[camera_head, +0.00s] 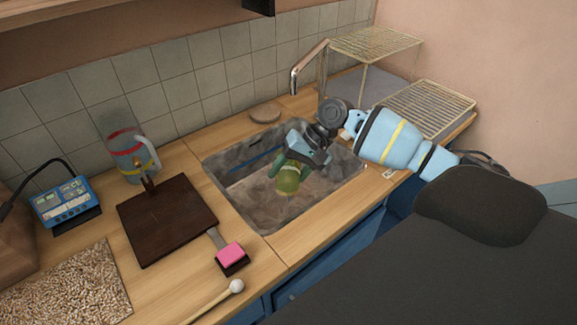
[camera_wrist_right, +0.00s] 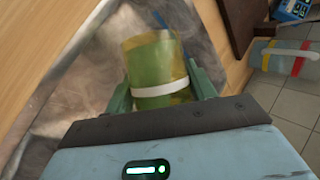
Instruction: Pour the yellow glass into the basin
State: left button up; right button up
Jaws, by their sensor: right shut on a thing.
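The yellow glass (camera_wrist_right: 152,65) is a see-through yellow-green cup with a white band. My right gripper (camera_wrist_right: 165,92) is shut on it, one green finger on each side. In the head view the glass (camera_head: 288,181) is over the basin (camera_head: 246,208), a grey stone-like sink set in the wooden counter. The gripper (camera_head: 290,168) reaches in above it from the right. I cannot tell how far the glass is tilted or whether anything is in it. My left gripper is not in view.
A chrome tap (camera_head: 309,64) stands behind the basin, with a wire rack (camera_head: 432,105) to the right. A dark board (camera_head: 167,218), a pink block (camera_head: 230,254) and a clear jug (camera_head: 130,156) are left of the basin. A blue stick (camera_head: 236,169) lies in the basin.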

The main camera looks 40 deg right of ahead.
jog(key=shift+w+d, duration=0.1)
jog(key=shift+w+d+r+g, duration=0.1)
jog(key=shift+w+r+g, duration=0.05)
jog(key=shift+r+g, duration=0.2)
jog(key=shift+f, duration=0.1)
jog(key=shift+r+y, duration=0.25)
jog(key=shift+y, duration=0.15)
jog(key=shift+f, duration=0.15)
jog(key=shift+w+r, duration=0.1)
jog(key=shift+r, duration=0.15)
jog(key=shift+f+m+g, duration=0.15)
jog(key=shift+m+g, duration=0.1)
jog(key=shift+m, duration=0.05)
jog(key=shift+d, duration=0.1)
